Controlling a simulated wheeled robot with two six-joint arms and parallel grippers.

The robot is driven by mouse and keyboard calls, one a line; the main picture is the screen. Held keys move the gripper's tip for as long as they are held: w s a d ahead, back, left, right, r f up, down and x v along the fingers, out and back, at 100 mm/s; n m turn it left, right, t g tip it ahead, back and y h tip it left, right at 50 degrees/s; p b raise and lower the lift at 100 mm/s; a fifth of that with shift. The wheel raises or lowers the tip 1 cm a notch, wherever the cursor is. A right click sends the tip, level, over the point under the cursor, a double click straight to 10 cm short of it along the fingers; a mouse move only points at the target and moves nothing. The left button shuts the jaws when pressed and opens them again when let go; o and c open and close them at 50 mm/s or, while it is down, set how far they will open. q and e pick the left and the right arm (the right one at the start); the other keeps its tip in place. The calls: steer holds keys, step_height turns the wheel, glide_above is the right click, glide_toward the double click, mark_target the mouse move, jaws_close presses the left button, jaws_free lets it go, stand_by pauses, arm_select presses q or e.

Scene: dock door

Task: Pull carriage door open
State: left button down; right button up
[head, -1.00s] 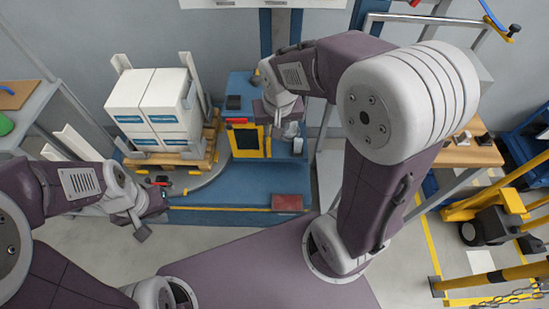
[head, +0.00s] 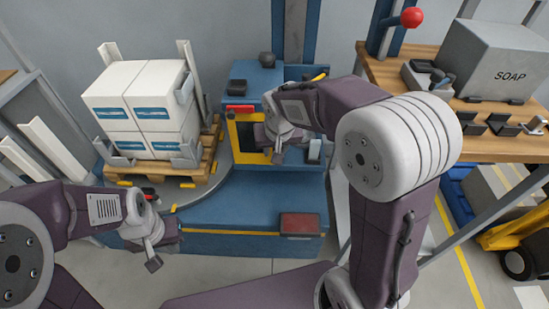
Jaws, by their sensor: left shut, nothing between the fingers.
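The carriage (head: 268,97) is a blue housing on a mast behind the turntable. On its front is a yellow-framed dark panel (head: 243,138), which seems to be the carriage door; I cannot tell whether it stands ajar. A red handle-like part (head: 240,108) sits at its top. My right gripper (head: 276,154) is at the panel's right side, pointing down. Its fingers are small and partly hidden, so their opening and any contact are unclear. My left gripper (head: 153,263) is shut and empty, low at the left in front of the turntable's edge.
A wooden pallet (head: 160,174) with stacked white boxes (head: 136,95) stands on the turntable, left of the carriage. A red pad (head: 300,223) lies on the blue base (head: 255,200). At right are a wooden bench (head: 480,140), a grey SOAP bin (head: 492,62) and a yellow truck (head: 510,240).

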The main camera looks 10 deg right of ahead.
steer(key=shift+b+x, duration=0.4)
steer(key=shift+x, duration=1.1)
jaws_close()
